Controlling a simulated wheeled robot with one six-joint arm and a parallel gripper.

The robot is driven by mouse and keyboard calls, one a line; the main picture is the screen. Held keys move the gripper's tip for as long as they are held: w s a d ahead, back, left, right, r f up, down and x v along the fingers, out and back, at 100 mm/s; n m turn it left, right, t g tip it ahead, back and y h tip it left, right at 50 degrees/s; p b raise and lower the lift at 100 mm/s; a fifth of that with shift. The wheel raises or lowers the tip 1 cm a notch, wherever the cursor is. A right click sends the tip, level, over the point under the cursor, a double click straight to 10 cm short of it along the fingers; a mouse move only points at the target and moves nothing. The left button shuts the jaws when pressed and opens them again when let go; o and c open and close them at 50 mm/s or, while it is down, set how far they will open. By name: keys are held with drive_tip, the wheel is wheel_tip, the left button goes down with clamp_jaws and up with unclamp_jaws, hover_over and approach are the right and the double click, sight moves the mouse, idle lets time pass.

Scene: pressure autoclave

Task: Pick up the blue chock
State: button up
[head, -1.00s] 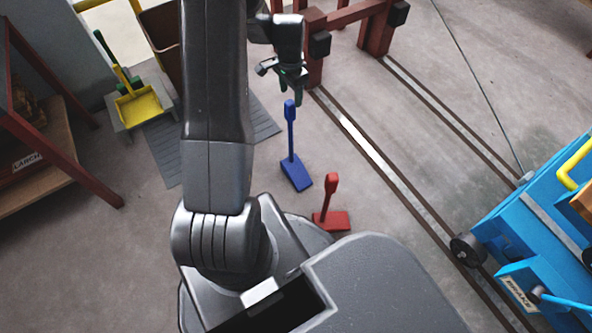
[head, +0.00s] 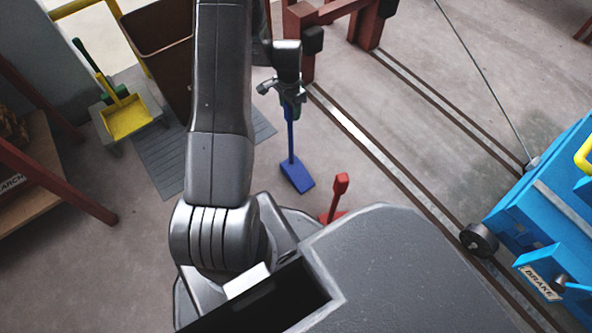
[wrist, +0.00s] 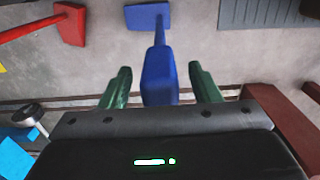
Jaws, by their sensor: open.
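The blue chock stands on the concrete floor, its wedge base (head: 297,176) below and a thin upright handle rising to my gripper in the head view. My gripper (head: 291,108) is at the top of the handle. In the wrist view the handle's thick blue knob (wrist: 159,78) lies between the two green fingers of my gripper (wrist: 160,88), with a gap visible on each side. The fingers are open. The chock's base (wrist: 147,16) shows farther off at the top. The head view hides the knob behind the gripper.
A red chock (head: 338,200) stands close by, partly behind my base. Rails (head: 370,140) run past on the right towards a blue cart (head: 550,215). A red frame (head: 300,45) stands beyond my gripper. A yellow dustpan (head: 127,117) and brown bin (head: 160,60) are at left.

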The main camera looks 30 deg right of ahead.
wheel_tip(320, 180, down, 2)
drive_tip(key=shift+f, duration=0.15)
clamp_jaws()
idle(1.3)
